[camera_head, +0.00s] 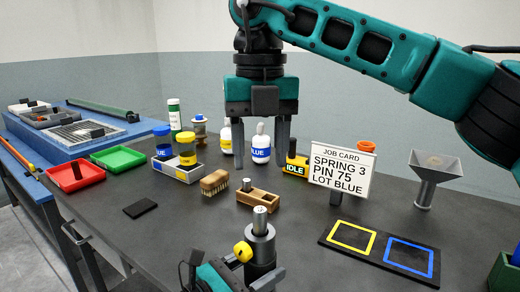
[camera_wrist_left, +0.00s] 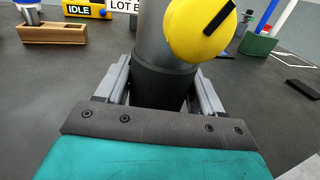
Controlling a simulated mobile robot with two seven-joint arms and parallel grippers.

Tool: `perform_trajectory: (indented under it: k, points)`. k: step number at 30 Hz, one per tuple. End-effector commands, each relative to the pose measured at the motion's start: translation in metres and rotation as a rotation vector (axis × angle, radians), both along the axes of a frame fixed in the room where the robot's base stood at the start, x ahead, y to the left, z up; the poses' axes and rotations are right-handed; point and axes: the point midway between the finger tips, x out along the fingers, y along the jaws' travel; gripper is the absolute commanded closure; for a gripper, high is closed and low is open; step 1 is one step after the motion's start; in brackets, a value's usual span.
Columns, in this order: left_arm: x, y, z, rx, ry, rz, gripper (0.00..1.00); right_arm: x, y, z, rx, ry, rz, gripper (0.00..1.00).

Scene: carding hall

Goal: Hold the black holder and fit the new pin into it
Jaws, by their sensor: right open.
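The black holder (camera_head: 263,245), an upright dark cylinder with a yellow knob (camera_head: 243,251), stands at the table's front; a silver stub shows at its top. My left gripper (camera_wrist_left: 165,88) has its fingers on both sides of the holder's lower body and appears shut on it; its fingertips are hidden. A metal pin (camera_head: 246,184) stands in a wooden block (camera_head: 260,199) behind the holder; the block (camera_wrist_left: 52,33) also shows in the left wrist view. My right gripper (camera_head: 255,135) is open and empty, pointing down above and behind the block.
A job card (camera_head: 342,170) reads SPRING 3, PIN 75, LOT BLUE. A black mat (camera_head: 379,256) with yellow and blue squares lies right. A brush (camera_head: 214,183), bottles, a yellow IDLE box (camera_head: 295,164), a funnel (camera_head: 430,178) and red and green trays stand around. The left foreground is mostly clear.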

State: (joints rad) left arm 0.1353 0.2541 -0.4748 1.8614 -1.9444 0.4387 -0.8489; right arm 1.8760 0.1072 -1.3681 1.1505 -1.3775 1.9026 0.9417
Motion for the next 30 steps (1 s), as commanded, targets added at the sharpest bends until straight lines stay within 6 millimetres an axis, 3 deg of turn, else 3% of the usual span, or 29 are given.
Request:
perform_trajectory:
  k: [9, 20, 30]
  points:
    - [0.000, 0.000, 0.000, -0.001, -0.001, 0.000, 0.03, 0.000, 0.000, 0.000, 0.000, 0.000, -0.001, 0.45]
    - [-0.005, 0.006, -0.001, 0.001, 0.001, 0.001, 0.03, 0.000, 0.000, 0.000, 0.000, 0.000, -0.001, 0.45]
    - [-0.048, 0.058, -0.002, 0.005, 0.003, 0.000, 0.03, 0.000, 0.000, 0.000, 0.000, 0.000, -0.001, 0.45]
